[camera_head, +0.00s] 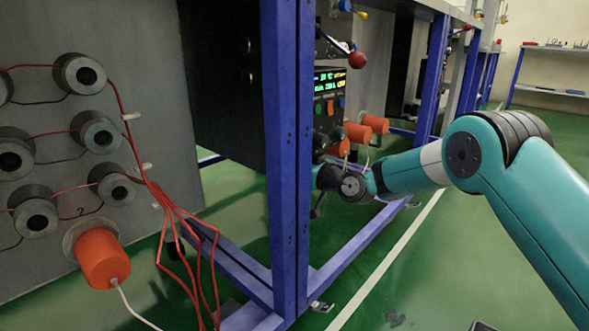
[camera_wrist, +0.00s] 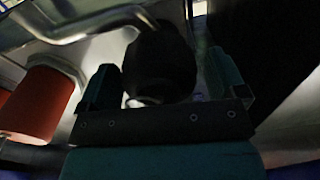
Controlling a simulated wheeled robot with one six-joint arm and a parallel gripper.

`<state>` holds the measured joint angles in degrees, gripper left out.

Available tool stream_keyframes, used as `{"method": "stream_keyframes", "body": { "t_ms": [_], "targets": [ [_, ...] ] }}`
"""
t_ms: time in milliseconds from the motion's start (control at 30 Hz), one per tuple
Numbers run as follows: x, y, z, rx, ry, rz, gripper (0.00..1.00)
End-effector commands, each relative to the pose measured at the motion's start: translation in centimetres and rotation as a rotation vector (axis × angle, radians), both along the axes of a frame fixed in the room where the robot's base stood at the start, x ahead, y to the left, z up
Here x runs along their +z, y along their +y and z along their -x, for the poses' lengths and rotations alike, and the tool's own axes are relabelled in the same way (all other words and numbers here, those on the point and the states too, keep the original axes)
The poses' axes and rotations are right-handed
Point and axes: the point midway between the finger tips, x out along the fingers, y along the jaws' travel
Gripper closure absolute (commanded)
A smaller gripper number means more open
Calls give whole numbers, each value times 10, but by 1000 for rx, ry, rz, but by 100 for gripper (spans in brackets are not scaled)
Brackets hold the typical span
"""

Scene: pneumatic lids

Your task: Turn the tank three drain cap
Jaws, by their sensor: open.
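In the wrist view my gripper (camera_wrist: 163,72) is open. A dark, rounded cap-like part (camera_wrist: 160,48) lies between its two fingers, with gaps visible on both sides. I see no label, so I cannot tell for certain that this is the tank three drain cap. In the head view my teal arm reaches in from the right, below a dark control box (camera_head: 330,84) with a lit display. My gripper's fingers are hidden there behind the blue post, and so is the dark part.
An orange cylinder (camera_wrist: 38,103) stands close left of my gripper, under a bent metal bar (camera_wrist: 90,22). The blue post (camera_head: 289,180) is a near obstacle. Orange caps (camera_head: 375,124) sit beyond the control box. Another orange cap (camera_head: 103,260) and red wires are at left.

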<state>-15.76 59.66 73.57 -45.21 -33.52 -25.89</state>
Motion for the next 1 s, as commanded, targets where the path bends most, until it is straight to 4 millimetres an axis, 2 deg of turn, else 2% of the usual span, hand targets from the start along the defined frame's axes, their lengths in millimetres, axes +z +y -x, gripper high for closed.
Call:
{"method": "stream_keyframes", "body": {
  "t_ms": [233,400,467,567,767,1000],
  "targets": [
    [0,1,0,0,0,0,10],
    [0,0,0,0,0,0,49],
    [0,0,0,0,0,0,59],
    [1,0,0,0,6,-5,59],
    [5,-1,-1,-1,133,-103,59],
    [0,-1,-1,0,194,-151,59]
  ]
}}
